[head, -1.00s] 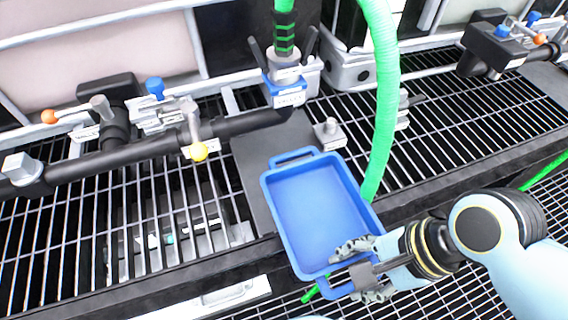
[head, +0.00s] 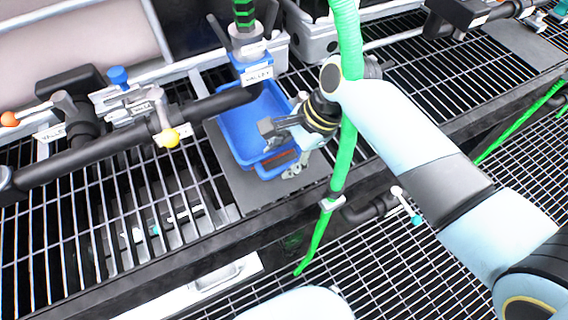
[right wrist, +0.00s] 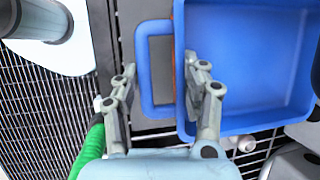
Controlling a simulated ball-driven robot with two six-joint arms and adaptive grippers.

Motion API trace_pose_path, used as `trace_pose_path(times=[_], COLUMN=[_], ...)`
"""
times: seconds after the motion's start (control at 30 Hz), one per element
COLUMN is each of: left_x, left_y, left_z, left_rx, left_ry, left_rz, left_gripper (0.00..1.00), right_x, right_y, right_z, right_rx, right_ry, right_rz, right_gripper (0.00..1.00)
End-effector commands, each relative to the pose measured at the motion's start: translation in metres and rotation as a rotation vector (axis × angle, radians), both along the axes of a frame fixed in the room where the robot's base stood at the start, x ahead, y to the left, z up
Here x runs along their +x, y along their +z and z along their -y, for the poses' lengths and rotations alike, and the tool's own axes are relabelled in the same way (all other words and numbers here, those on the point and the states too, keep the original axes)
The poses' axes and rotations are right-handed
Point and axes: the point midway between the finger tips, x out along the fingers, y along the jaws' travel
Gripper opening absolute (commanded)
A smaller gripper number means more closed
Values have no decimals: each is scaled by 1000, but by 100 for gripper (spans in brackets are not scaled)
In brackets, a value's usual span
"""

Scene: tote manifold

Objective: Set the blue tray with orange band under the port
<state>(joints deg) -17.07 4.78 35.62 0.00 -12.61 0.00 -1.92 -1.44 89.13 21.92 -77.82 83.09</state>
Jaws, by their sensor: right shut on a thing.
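The blue tray (head: 238,133) is over the dark plate, its far end beneath the port (head: 252,72), a labelled fitting with a blue collar on the black pipe. The pipe and port hide part of its far side. Its near handle points toward me; the orange band shows on the near wall, and in the right wrist view as a thin strip beside the handle (right wrist: 145,75). My right gripper (head: 281,143) is shut on the tray at this handle end; its fingers (right wrist: 160,82) straddle the handle. I cannot tell whether the tray rests on the plate. My left gripper is out of view.
The dark plate (head: 225,180) lies on the metal grating. A green hose (head: 345,150) hangs just right of the tray, behind my right arm. Open grating lies at the lower right.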

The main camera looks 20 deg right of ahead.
Motion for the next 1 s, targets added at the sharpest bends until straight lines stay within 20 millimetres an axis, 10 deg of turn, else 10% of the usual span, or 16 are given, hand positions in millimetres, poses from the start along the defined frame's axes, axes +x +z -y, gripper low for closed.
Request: trace_pose_path(times=[0.23, 0.67, 0.7, 1.0], left_x=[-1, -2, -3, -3], left_y=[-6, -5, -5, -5], left_z=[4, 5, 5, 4], left_rx=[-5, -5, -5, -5], left_ry=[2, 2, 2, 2], left_rz=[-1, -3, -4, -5], left_gripper=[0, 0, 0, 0], right_x=[0, 4, 3, 3], right_y=[-35, -42, -42, -42], right_z=[0, 0, 0, 0], right_rx=[0, -1, -1, -1], right_ry=[-1, 0, 0, 0], right_rz=[0, 2, 0, 0], right_gripper=[0, 0, 48, 67])
